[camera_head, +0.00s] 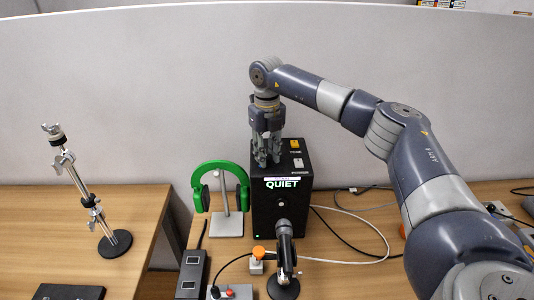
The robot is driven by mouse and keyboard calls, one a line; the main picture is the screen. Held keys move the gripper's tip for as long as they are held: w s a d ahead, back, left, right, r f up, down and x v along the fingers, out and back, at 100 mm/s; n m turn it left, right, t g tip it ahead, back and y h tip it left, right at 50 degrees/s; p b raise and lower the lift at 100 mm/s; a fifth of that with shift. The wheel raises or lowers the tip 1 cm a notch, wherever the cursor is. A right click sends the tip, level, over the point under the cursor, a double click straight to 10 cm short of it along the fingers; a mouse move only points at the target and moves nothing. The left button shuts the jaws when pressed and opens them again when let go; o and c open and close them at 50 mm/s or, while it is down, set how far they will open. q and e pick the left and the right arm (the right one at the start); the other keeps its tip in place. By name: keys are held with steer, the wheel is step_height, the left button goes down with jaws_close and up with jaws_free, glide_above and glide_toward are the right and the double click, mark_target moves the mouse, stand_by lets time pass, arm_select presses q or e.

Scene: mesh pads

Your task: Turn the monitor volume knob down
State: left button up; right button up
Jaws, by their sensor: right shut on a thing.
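The monitor (282,212) is a black box on the right desk, with a lit "QUIET" label near the top of its front face. My right gripper (267,162) points straight down onto the left part of the monitor's top. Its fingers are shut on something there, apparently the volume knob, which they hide. A yellow control (295,143) marked "TONE" and a pale control (298,163) sit on the top to the right of my fingers. My left gripper is not in view.
Green headphones (221,187) hang on a stand left of the monitor. A microphone (284,238) on a round base stands in front. A dark power strip (192,274) and a small grey box (231,292) lie nearby. Cables (370,221) run right. A metal stand (87,203) is on the left desk.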

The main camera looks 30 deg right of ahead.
steer(key=n, duration=1.3)
steer(key=shift+r+n, duration=0.1)
steer(key=shift+n, duration=0.3)
steer(key=n, duration=0.9)
steer(key=shift+n, duration=0.4)
steer(key=o, duration=1.1)
step_height(320, 180, up, 12)
